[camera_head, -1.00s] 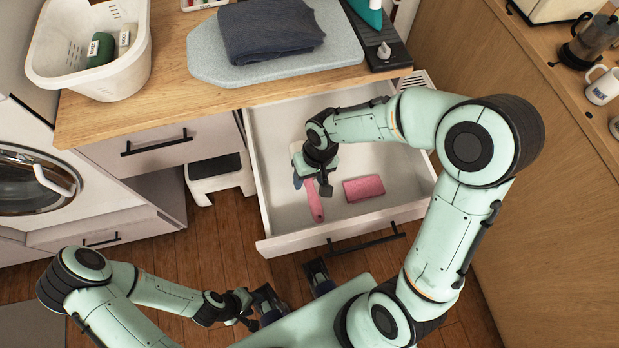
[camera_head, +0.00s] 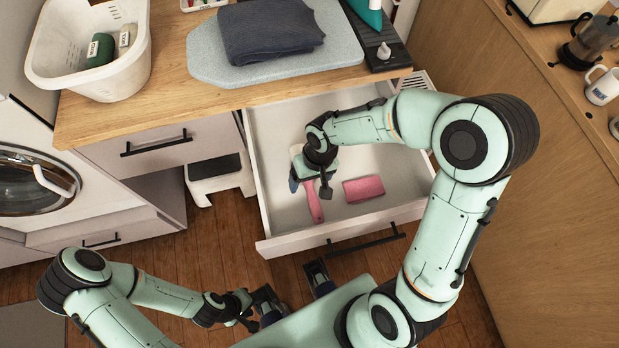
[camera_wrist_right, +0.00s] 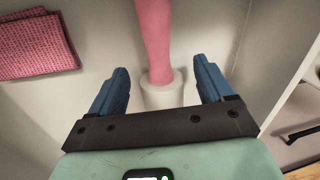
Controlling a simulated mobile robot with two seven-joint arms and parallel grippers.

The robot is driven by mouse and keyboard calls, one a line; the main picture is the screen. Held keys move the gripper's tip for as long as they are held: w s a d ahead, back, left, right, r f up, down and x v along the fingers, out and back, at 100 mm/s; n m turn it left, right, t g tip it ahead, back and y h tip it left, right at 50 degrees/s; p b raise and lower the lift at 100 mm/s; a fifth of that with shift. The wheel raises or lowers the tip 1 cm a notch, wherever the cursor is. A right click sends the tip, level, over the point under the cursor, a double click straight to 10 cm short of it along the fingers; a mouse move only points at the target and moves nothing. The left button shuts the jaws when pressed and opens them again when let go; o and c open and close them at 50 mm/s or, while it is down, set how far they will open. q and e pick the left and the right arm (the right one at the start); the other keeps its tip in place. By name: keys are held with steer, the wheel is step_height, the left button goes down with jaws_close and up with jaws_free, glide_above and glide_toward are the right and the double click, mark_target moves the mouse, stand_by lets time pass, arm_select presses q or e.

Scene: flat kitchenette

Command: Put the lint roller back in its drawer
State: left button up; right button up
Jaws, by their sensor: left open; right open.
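The lint roller has a pink handle (camera_head: 314,203) and a white roller head (camera_wrist_right: 163,92). It lies on the floor of the open white drawer (camera_head: 283,215). My right gripper (camera_head: 310,181) is inside the drawer, over the roller's far end. In the right wrist view its blue fingers (camera_wrist_right: 161,68) are apart, one on each side of the lint roller, with visible gaps to it. The head's near end is partly hidden by the gripper. My left gripper (camera_head: 289,278) is open and empty in front of the drawer.
A folded pink cloth (camera_head: 364,189) lies in the drawer right of the lint roller; it also shows in the wrist view (camera_wrist_right: 35,46). The counter above holds a white basket (camera_head: 124,72) and an ironing board (camera_head: 210,50) with a dark folded cloth (camera_head: 270,30). A step stool (camera_head: 218,177) stands left.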

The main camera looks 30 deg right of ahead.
mark_target(317, 185)
step_height(317, 185, up, 12)
steer(key=d+p, duration=0.1)
steer(key=d, duration=0.1)
steer(key=shift+p, duration=0.35)
steer(key=shift+s+f, duration=0.15)
